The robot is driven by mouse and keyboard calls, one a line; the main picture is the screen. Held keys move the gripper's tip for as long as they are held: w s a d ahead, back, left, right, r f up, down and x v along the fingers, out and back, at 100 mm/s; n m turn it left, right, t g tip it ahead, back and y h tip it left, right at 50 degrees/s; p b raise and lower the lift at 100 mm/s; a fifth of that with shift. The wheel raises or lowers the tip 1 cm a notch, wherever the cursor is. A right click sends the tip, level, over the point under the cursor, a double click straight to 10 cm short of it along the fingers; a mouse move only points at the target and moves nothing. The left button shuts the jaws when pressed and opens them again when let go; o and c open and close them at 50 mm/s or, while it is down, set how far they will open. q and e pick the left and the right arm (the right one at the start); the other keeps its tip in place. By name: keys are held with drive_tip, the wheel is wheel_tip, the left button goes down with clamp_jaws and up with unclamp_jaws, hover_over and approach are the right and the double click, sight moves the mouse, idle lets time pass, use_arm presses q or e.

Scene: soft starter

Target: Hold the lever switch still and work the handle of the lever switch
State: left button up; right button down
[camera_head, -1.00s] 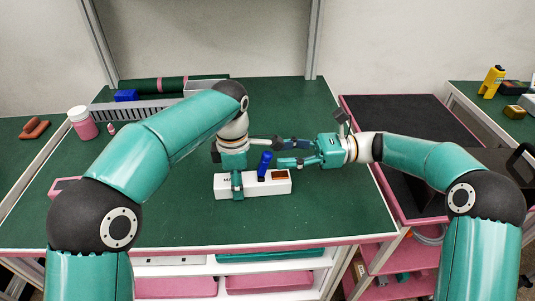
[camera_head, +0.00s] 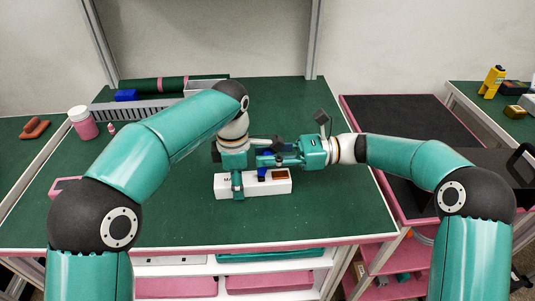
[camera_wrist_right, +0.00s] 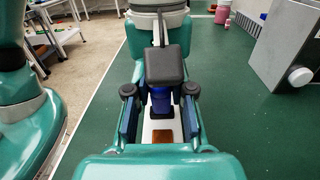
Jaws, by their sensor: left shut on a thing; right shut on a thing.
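The lever switch (camera_head: 222,187) is a white box lying on the green bench top, with an orange-brown patch near its right end. Its blue handle (camera_head: 261,172) shows only in part in the head view, behind my right gripper's fingers. My left gripper (camera_head: 238,187) is shut on the white box near its left part, from above. My right gripper (camera_head: 264,158) reaches in from the right and is shut on the blue handle. In the right wrist view the blue handle (camera_wrist_right: 161,102) stands between the two fingers, below a dark block.
A grey slotted rack (camera_head: 140,111) and a blue block (camera_head: 126,96) are at the back left. A pink-and-white jar (camera_head: 83,123) stands at the left. A pink cart (camera_head: 415,211) with a dark top is at the right. The front of the bench is clear.

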drive_tip(key=shift+d+f+y, duration=0.25)
drive_tip(key=shift+d+y, duration=0.1)
drive_tip(key=shift+y, duration=0.45)
drive_tip(key=shift+w+d+f+y, duration=0.1)
drive_tip(key=shift+d+y, duration=0.3)
drive_tip(key=shift+y, duration=0.4)
drive_tip(key=c, duration=1)
unclamp_jaws()
wheel_tip(320, 180, up, 10)
